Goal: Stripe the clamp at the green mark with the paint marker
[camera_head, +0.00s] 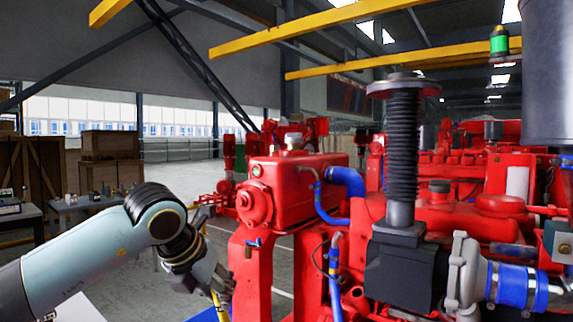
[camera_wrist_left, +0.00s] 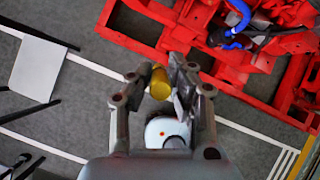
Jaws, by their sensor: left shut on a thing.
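My left gripper (camera_head: 217,285) is low at the left of the red pumpset in the head view. It is shut on the yellow paint marker (camera_wrist_left: 160,84), which sits between its fingers in the left wrist view. Part of the marker (camera_head: 217,304) also shows below the fingers in the head view. A blue hose (camera_head: 515,285) with metal bands lies at the lower right of the head view, well apart from the gripper. I cannot make out a green mark on any clamp. My right gripper is not in view.
The red pumpset (camera_head: 300,185) fills the middle and right, with a black ribbed column (camera_head: 402,150) standing up in front. A red frame (camera_wrist_left: 250,85) lies below and beyond the gripper in the wrist view. Open grey floor (camera_wrist_left: 75,105) shows at the left.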

